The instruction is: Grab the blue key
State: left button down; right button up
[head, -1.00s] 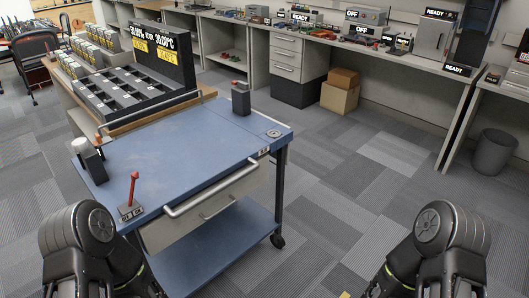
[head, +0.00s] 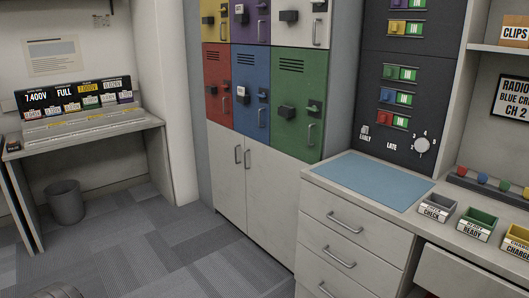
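A dark key panel (head: 402,150) on the wall at the right holds a column of coloured pieces beside green "IN" labels. The blue piece (head: 387,96), which looks like the blue key, sits in its row between the green piece (head: 390,72) above and the red piece (head: 385,119) below. A blue locker door (head: 251,88) is in the middle of the locker bank, between a red door (head: 217,84) and a green door (head: 297,103). Neither of my grippers shows in the head view.
A counter with drawers (head: 335,243) and a blue mat (head: 368,182) stands below the panel. Labelled bins, such as the green one (head: 477,222), line its right side. A desk (head: 90,137) and waste bin (head: 65,202) are at the left. The carpet (head: 175,250) between is clear.

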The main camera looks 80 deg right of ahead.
aim_at(483, 177)
jog(key=z, duration=4.15)
